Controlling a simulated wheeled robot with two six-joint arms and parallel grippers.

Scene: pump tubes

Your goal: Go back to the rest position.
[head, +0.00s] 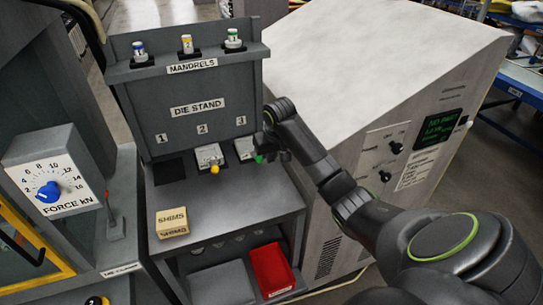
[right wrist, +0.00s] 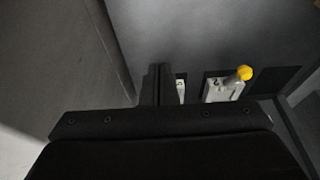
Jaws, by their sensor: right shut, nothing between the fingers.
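My right gripper (head: 272,150) is shut and empty at the right end of the die stand (head: 195,85). It hangs beside the die at place 3 (head: 244,149), which has a green knob and is partly hidden by the gripper. In the right wrist view the shut fingers (right wrist: 160,85) cover part of that die (right wrist: 181,91). I cannot tell whether they touch it. The die at place 2 (head: 208,157) has a yellow knob, which also shows in the right wrist view (right wrist: 244,73). My left gripper is not in view.
A large grey cabinet (head: 360,60) stands right of the stand, close to my right arm. A shims box (head: 172,222) sits on the stand's front shelf, above a red bin (head: 272,270). Several mandrels (head: 187,44) stand on the top ledge. The force press (head: 50,180) is left.

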